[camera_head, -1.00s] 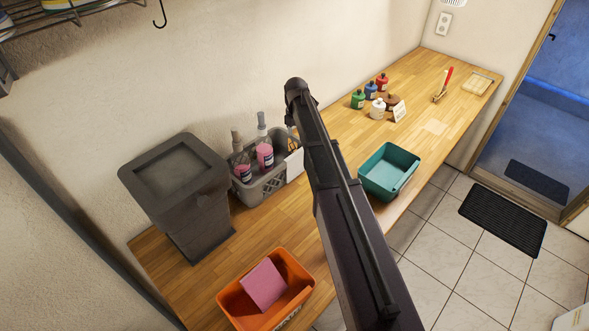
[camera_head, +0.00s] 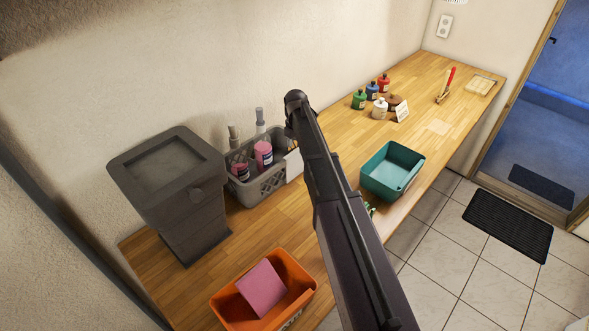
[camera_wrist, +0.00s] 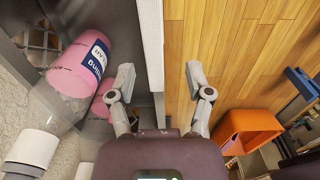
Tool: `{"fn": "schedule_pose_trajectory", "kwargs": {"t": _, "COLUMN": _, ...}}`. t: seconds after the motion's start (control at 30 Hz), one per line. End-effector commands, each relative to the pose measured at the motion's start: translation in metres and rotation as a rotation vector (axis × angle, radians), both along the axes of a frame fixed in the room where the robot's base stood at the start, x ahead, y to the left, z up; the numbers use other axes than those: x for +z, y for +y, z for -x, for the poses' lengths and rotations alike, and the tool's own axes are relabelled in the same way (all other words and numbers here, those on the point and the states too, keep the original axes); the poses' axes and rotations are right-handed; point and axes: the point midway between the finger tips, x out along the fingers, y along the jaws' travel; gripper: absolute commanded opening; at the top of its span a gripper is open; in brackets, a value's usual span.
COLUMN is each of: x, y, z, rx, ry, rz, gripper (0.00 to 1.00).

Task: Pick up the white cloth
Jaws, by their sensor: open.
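The white cloth (camera_head: 294,164) shows as a plain white patch at the right end of a grey basket (camera_head: 262,186), partly hidden behind my arm. In the wrist view a white textured strip, apparently the cloth (camera_wrist: 150,45), runs down from the top edge along the basket's side. My gripper (camera_wrist: 161,78) is open in the wrist view, one finger on each side of the strip's line. Its fingertips look apart from the strip, with nothing held. I cannot tell the exact height gap. My gripper is not visible in the head view.
A dark grey bin (camera_head: 172,190) stands left of the basket. An orange tub (camera_head: 225,310) holding a pink block and a teal tub (camera_head: 390,185) stand on the wooden counter (camera_head: 435,100).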

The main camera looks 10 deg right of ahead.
Motion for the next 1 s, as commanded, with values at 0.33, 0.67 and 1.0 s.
{"fn": "schedule_pose_trajectory", "kwargs": {"t": 0.33, "x": -0.002, "y": 0.0, "z": 0.0, "rx": 0.0, "ry": 0.0, "rz": 0.0, "gripper": 0.66}}
{"fn": "schedule_pose_trajectory", "kwargs": {"t": 0.67, "x": -0.011, "y": 0.0, "z": -0.001, "rx": 0.0, "ry": 0.0, "rz": 0.0, "gripper": 0.66}}
{"fn": "schedule_pose_trajectory", "kwargs": {"t": 1.0, "x": -0.036, "y": 0.001, "z": -0.006, "rx": 0.0, "ry": 0.0, "rz": 0.0, "gripper": 0.66}}
